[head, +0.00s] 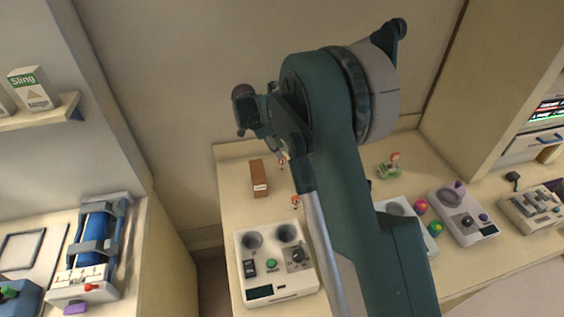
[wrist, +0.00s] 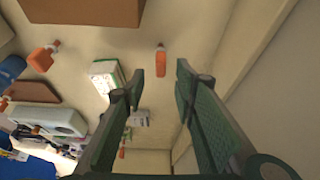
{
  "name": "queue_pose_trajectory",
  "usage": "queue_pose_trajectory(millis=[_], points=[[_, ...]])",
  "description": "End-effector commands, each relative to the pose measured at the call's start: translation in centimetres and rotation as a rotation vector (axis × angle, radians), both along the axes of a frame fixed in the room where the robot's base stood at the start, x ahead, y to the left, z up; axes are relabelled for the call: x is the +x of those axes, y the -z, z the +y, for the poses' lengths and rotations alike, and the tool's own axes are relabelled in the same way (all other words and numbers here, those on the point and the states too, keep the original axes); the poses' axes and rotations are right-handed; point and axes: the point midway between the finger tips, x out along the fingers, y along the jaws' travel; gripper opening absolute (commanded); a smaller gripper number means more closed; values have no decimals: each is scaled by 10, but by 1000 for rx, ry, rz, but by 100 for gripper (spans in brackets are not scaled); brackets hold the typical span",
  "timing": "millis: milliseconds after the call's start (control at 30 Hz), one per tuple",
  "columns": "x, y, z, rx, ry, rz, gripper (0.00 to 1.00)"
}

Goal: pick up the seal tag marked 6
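No number 6 is readable in either view, so I cannot tell which thing is the seal tag marked 6. Small orange-red pieces with pale parts stand on the counter in the head view, one (head: 283,161) beside the brown block and one (head: 295,201) lower down. In the wrist view an orange piece (wrist: 160,62) lies just beyond the gap between my fingertips, and another orange piece (wrist: 42,58) is at the left. My gripper (wrist: 159,80) is open, with nothing between its fingers. It is raised above the counter in the head view.
A brown block (head: 259,178) stands at the back of the counter (head: 232,205). A white device with two round wells (head: 275,279) is in front. A green-based item (head: 389,167) and more devices (head: 464,215) stand right of my arm. A wall closes the back.

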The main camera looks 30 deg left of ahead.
Motion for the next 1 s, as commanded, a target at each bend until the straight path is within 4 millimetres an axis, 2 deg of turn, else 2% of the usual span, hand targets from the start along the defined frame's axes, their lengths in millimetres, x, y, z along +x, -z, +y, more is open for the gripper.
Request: queue_pose_trajectory(millis=[567, 1000], points=[[3, 11, -3, 0, 0, 0, 28], [16, 50, -13, 0, -1, 0, 28]])
